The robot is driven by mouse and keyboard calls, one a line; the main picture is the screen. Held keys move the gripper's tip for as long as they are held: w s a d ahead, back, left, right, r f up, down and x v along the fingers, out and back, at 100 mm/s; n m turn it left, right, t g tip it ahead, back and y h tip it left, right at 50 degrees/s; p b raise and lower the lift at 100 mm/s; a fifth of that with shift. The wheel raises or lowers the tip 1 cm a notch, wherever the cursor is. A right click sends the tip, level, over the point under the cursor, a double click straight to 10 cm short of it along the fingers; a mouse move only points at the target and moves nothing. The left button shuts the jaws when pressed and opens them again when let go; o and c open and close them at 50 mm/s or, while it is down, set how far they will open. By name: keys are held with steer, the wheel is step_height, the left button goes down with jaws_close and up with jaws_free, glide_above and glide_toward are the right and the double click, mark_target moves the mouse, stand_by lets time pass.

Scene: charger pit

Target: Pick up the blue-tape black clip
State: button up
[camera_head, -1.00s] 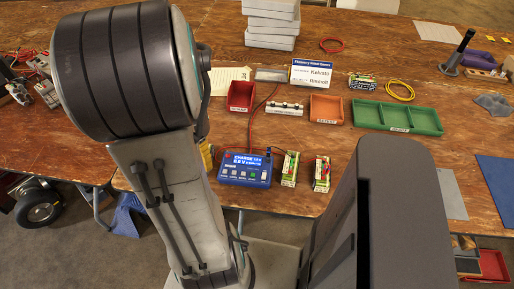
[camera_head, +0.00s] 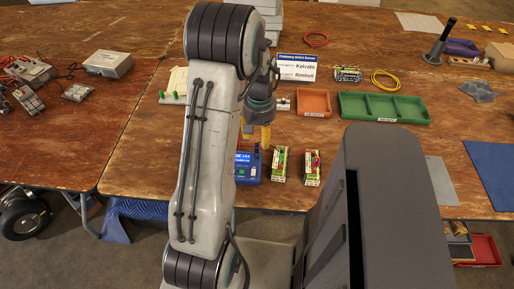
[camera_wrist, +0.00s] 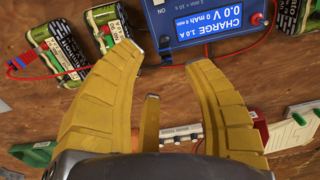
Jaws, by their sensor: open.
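My gripper (camera_wrist: 162,62) is open, its yellow fingers spread with nothing between them. In the head view it (camera_head: 266,138) hangs just behind the blue charger (camera_head: 248,168). The charger (camera_wrist: 215,28) also shows at the top of the wrist view. A white terminal strip (camera_wrist: 180,136) lies partly behind the fingers in the wrist view. A blue-taped piece (camera_wrist: 21,63) lies by the red wire near a battery at the left there. I cannot make out whether it is the black clip; no blue-taped black clip is clearly visible.
Two green batteries (camera_head: 280,165) (camera_head: 312,168) stand right of the charger. Behind are an orange bin (camera_head: 313,100), a green tray (camera_head: 352,106) and a name sign (camera_head: 297,68). A white strip with green pegs (camera_head: 172,98) lies left. Bare wood is clear left of my arm.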

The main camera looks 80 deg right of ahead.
mark_target(257, 145)
steer(key=f, duration=0.3)
steer(key=shift+w+f, duration=0.35)
steer(key=shift+w, duration=0.05)
steer(key=shift+f, duration=0.8)
steer(key=shift+o, duration=0.3)
jaws_close()
